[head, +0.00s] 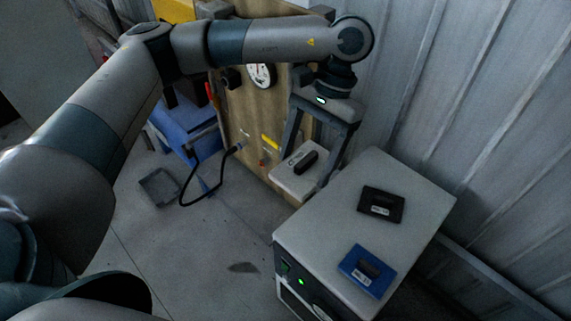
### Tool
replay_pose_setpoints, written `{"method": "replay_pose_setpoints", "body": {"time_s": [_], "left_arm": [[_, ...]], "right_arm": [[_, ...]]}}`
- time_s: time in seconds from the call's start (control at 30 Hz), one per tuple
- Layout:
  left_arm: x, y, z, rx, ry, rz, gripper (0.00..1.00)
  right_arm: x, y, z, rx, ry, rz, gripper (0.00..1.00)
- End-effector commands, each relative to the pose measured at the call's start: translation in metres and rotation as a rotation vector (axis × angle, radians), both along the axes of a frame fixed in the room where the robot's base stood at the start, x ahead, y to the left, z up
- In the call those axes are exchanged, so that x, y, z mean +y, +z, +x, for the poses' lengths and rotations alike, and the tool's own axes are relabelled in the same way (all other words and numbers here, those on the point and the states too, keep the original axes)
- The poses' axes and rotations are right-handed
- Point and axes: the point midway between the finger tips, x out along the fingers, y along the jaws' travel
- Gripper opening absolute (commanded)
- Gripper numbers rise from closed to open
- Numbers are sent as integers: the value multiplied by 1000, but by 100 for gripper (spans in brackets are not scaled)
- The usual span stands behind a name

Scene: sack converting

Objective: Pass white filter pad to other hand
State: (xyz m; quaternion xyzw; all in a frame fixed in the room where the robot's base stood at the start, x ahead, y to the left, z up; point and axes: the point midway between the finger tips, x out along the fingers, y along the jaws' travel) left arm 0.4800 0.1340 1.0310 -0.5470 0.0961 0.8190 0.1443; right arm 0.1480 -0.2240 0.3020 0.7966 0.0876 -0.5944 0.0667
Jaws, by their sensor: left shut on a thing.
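The white filter pad (288,179) is a flat pale block with a black grip on its top face. It hangs between the fingers of my left gripper (302,172), which is shut on it. The gripper points down, in front of a wooden panel and just left of a grey cabinet. The fingers partly cover the pad's sides. My right gripper is not in view.
The grey cabinet (325,221) has a green light on its front. A black pad (381,205) and a blue pad (367,270) lie on its top. The wooden panel (240,115) carries a gauge and a black cable. A corrugated wall stands at right.

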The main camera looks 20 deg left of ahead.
Motion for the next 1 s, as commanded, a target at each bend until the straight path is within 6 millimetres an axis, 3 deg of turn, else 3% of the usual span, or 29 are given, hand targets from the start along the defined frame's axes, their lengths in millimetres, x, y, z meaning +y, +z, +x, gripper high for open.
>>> {"method": "replay_pose_setpoints", "body": {"time_s": [0.1,0.4,0.87,0.9,1.0], "left_arm": [[-22,15,7,-2,-98,-1,48],[-60,44,19,-3,-294,0,48],[-70,51,23,2,-353,-1,48],[-70,51,23,2,-353,-1,48],[-70,51,23,1,-352,-1,48]], "right_arm": [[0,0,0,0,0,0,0],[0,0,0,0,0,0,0],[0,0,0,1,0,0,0],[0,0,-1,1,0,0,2],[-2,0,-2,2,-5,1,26]]}}
